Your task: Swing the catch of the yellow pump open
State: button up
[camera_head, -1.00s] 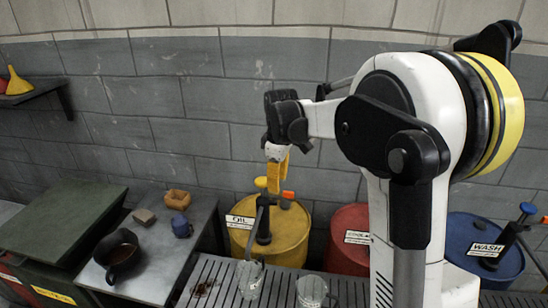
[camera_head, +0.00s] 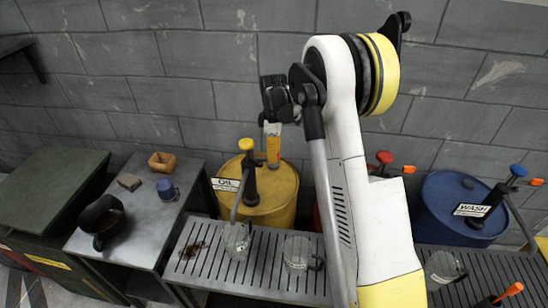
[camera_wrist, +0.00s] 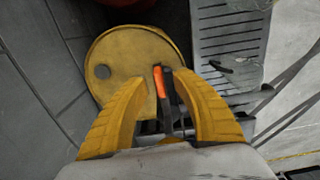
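The yellow pump has a yellow knob (camera_head: 246,144) on a black body (camera_head: 250,185) and stands on the yellow OIL drum (camera_head: 285,190). In the wrist view the drum lid (camera_wrist: 125,50) lies below my gripper. The orange catch (camera_wrist: 159,82) shows between my yellow fingers, beside the black pump parts (camera_wrist: 172,112). My gripper (camera_head: 272,163) is at the right of the pump head, pointing down, and largely hides the catch in the head view. In the wrist view my gripper (camera_wrist: 158,92) is open, with a gap on both sides of the catch; contact is not visible.
A slatted bench (camera_head: 260,275) in front holds glass jugs (camera_head: 237,240). A red pump knob (camera_head: 384,157) shows behind my arm. The blue WASH drum (camera_head: 435,205) stands at the right. A grey table (camera_head: 150,245) at the left holds a dark pot (camera_head: 104,222). The wall is close behind.

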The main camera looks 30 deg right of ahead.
jog(key=shift+f, duration=0.4)
grip_shut()
